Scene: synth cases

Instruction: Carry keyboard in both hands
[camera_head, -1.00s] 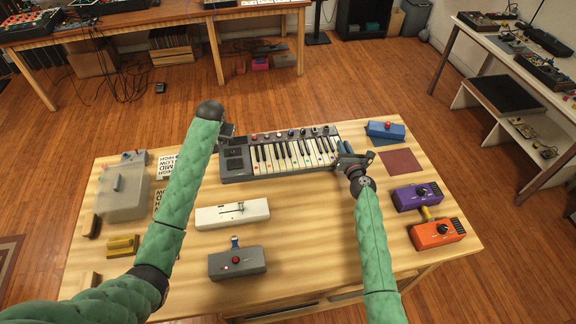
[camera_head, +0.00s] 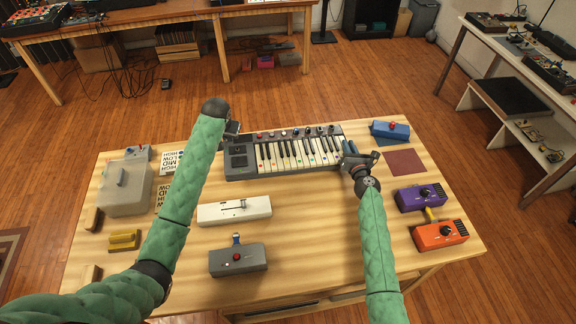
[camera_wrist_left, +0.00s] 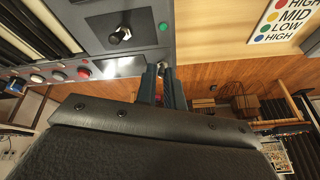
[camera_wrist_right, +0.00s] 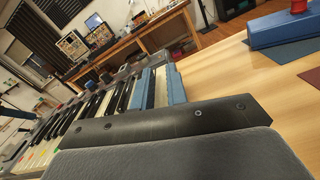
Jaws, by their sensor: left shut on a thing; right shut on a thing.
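The keyboard (camera_head: 285,160), grey with black and white keys and a row of knobs, is at the far middle of the wooden table. My left gripper (camera_head: 232,130) is shut on its left end, partly hidden by my forearm. The left wrist view shows the fingers (camera_wrist_left: 162,88) at the keyboard's edge beside a black knob. My right gripper (camera_head: 349,154) is shut on its right end. The right wrist view shows its blue-grey fingers (camera_wrist_right: 160,88) at the last keys. The keyboard looks roughly level. I cannot tell whether it touches the tabletop.
A white box (camera_head: 234,210) and a grey box (camera_head: 238,259) lie in front of the keyboard. A blue box (camera_head: 390,131) and a dark red mat (camera_head: 404,162) are to its right, with purple (camera_head: 420,197) and orange boxes (camera_head: 440,235) nearer. A translucent case (camera_head: 125,188) is at left.

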